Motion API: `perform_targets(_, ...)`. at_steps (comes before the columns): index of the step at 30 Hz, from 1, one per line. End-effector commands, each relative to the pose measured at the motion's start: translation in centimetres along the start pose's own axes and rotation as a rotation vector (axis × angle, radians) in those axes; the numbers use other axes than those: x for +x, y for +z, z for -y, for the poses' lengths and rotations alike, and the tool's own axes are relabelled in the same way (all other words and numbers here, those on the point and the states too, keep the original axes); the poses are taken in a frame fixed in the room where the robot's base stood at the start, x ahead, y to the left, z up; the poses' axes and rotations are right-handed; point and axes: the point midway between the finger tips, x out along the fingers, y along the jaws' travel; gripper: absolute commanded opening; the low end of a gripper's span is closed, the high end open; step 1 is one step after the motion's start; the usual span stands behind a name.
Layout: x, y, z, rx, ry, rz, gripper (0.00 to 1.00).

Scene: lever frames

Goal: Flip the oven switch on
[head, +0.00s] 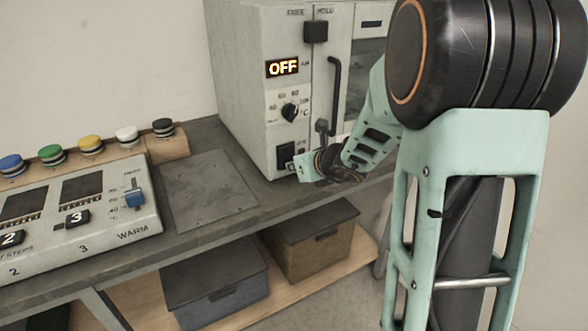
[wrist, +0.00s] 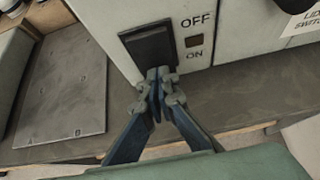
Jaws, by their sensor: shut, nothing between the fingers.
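The oven (head: 245,90) is a pale box with a lit display (head: 282,67) reading OFF. Its black rocker switch (head: 285,155) is low on the front panel. In the wrist view the switch (wrist: 149,46) sits beside the labels OFF, above, and ON, below, with a small dark indicator window (wrist: 194,42) between them. My gripper (wrist: 155,75) is shut and empty, its tips just below or at the lower edge of the switch; I cannot tell if they touch it. In the head view my gripper (head: 292,168) is at the oven's lower front, partly hidden by my arm.
A dial (head: 290,112) and a black door handle (head: 335,95) are above the switch on the oven front. A grey plate (head: 208,190) lies left of the oven. A button panel (head: 80,210) and coloured knobs (head: 90,144) stand further left. Boxes (head: 310,240) sit on the shelf below.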

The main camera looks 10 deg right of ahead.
Motion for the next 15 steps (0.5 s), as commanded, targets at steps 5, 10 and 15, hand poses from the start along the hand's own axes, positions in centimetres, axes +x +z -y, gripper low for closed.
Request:
perform_targets(5, 0.82, -0.53, 0.05, -0.001, -0.001, 0.043, 0.00)
perform_targets(10, 0.39, 0.05, 0.03, 0.000, 0.000, 0.038, 0.00)
perform_targets(15, 0.21, 0.32, 0.03, 0.000, 0.000, 0.038, 0.00)
